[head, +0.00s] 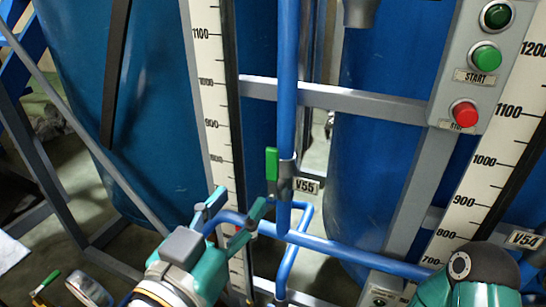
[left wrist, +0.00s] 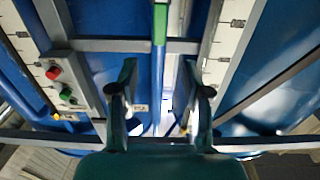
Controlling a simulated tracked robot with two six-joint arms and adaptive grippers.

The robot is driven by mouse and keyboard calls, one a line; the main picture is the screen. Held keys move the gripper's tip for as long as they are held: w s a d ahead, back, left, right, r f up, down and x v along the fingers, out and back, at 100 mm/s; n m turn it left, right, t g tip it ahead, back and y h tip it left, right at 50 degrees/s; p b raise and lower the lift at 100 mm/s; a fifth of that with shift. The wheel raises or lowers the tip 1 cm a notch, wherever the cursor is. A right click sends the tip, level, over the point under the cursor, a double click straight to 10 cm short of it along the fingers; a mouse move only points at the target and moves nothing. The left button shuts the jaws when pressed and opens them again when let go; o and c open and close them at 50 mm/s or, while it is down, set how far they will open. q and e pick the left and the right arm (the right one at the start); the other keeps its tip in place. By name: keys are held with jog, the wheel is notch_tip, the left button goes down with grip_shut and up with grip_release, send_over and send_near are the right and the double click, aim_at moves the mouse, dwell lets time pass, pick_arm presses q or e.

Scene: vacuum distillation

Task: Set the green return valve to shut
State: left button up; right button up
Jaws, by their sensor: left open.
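In the head view a green valve handle (head: 272,163) stands upright along a vertical blue pipe (head: 288,80), beside a tag reading V55 (head: 306,186). My left gripper (head: 238,206) is open and empty, below and left of that handle and apart from it. In the left wrist view its two fingers (left wrist: 160,85) are spread. A green upright bar (left wrist: 160,24) shows beyond them, in line with a pipe; I cannot tell for sure that it is the same handle. My right gripper is not seen; only a teal part of my right arm shows at bottom right.
A button box (head: 475,65) with green and red buttons is at upper right. A grey crossbar (head: 340,101) and a lower blue pipe (head: 345,251) run near the valve. Blue tanks (head: 140,100) stand behind. A gauge (head: 89,290) and another green handle (head: 47,282) are at lower left.

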aim_at(271, 162)
pick_arm(q)
jog(key=x, duration=1.3)
jog(key=shift+s, duration=0.1)
grip_shut()
